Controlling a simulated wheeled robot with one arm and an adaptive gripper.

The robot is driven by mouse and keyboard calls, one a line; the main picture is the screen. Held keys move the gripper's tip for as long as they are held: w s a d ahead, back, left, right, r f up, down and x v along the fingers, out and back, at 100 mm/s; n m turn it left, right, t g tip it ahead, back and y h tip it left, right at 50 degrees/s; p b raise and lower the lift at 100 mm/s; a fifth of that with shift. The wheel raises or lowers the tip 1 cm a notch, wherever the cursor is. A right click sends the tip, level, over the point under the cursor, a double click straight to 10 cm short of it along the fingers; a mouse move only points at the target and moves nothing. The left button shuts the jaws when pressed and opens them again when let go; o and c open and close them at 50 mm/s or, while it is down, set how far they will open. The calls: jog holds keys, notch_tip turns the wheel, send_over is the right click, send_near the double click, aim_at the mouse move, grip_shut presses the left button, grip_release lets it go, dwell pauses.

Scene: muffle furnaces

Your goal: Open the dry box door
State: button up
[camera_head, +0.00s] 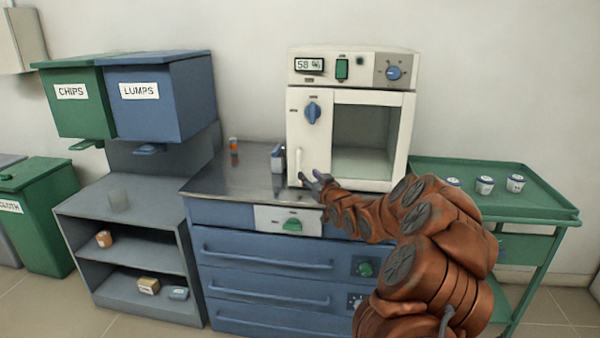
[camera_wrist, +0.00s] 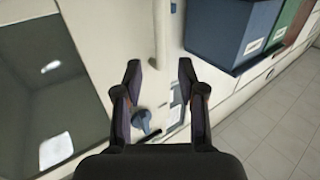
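The dry box (camera_head: 353,65) is a white cabinet with a "58 %" display, a green switch and a blue dial on top. Its door (camera_head: 402,140) looks shut and has a large glass window. A blue knob (camera_head: 312,113) sits at the door's upper left, and a white upright handle (camera_head: 298,160) at its lower left. My gripper (camera_head: 312,180) is beside the lower part of the handle. In the wrist view my gripper (camera_wrist: 159,67) is open and empty. The handle (camera_wrist: 162,35) lies between the lines of its fingers, just beyond the tips; contact cannot be told.
The box stands on a metal-topped blue drawer cabinet (camera_head: 265,255). A small orange item (camera_head: 233,146) and a grey-blue item (camera_head: 277,158) stand left of it. A green trolley (camera_head: 540,205) with several small jars is at right. Blue and green bins (camera_head: 160,105) hang at left.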

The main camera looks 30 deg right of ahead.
jog(key=w+d, duration=0.1)
jog(key=w, duration=0.6)
jog(key=shift+w+p, duration=0.3)
jog(key=shift+p, duration=0.15)
jog(key=shift+c, duration=0.3)
grip_shut()
